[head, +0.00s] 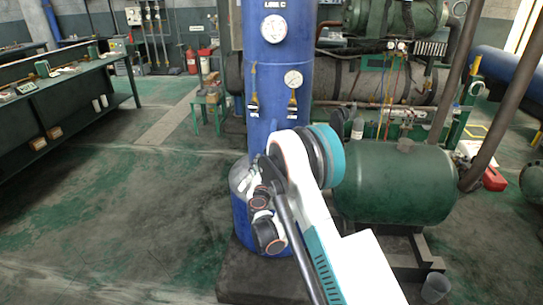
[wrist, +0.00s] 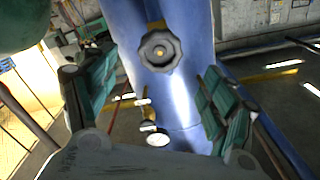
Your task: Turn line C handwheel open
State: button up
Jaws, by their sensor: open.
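A blue column labelled LINE C (head: 279,50) stands at the centre of the head view. In the wrist view a dark lobed handwheel (wrist: 160,48) with a yellow stem sits on the blue column (wrist: 185,100). My gripper (wrist: 155,95) is open, one green-padded finger on each side of the picture. The handwheel lies between and beyond the fingers, toward the top, and nothing is gripped. In the head view my arm covers the lower column, and I cannot make out the fingers or this handwheel there.
Two round gauges (head: 273,30) (head: 293,78) and yellow fittings are on the column. A small gauge (wrist: 158,139) shows in the wrist view. A green tank (head: 395,185) stands right of the column. A workbench (head: 70,85) is at left, with clear floor between.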

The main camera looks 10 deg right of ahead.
jog(key=b+x, duration=0.2)
jog(key=x, duration=0.8)
jog(key=shift+w+b, duration=0.15)
jog(key=shift+b, duration=0.2)
jog(key=c, duration=1.1)
